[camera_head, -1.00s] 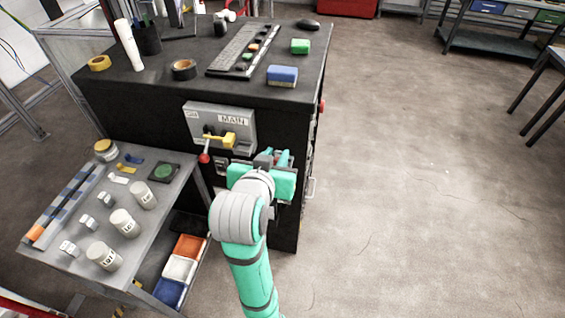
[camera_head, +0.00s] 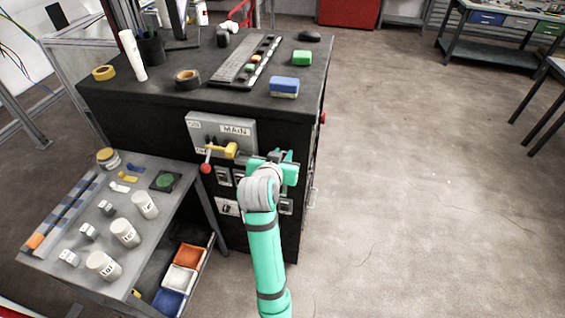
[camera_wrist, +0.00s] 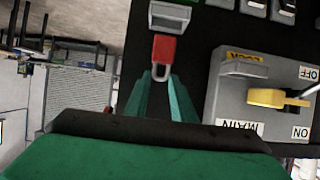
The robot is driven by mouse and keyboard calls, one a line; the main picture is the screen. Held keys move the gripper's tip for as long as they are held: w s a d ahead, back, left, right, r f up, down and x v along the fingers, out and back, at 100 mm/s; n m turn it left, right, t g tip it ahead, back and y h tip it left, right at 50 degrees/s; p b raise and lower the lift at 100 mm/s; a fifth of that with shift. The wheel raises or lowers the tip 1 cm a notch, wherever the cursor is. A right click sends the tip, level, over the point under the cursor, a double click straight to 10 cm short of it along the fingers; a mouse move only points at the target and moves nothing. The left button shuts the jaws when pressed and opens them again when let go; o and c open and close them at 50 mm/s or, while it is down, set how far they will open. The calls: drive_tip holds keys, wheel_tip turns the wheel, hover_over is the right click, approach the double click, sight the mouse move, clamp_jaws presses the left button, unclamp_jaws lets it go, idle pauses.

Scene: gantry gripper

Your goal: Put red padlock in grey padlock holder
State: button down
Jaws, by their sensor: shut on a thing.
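The red padlock (camera_wrist: 163,49) is in the wrist view, its red body pointing away from me and its grey shackle toward my gripper. My gripper (camera_wrist: 160,76) has its green fingers closed around the shackle end. A light grey holder-like piece (camera_wrist: 170,15) on the dark panel lies just beyond the padlock's red end; I cannot tell whether they touch. In the head view my gripper (camera_head: 282,160) is at the front of the black cabinet, right of the MAIN switch box, and my wrist hides the padlock.
The grey MAIN switch box (camera_head: 222,132) with its yellow handle (camera_wrist: 275,98) sits close beside my gripper. A side table (camera_head: 85,225) with labelled cylinders stands at left. The black cabinet top (camera_head: 215,95) holds a keyboard, tape and blocks. The floor at right is clear.

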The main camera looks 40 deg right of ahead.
drive_tip(key=shift+w+d+f, duration=0.1)
drive_tip(key=shift+f, duration=1.65)
drive_tip(key=shift+f, duration=0.15)
drive_tip(key=c, duration=1.5)
unclamp_jaws()
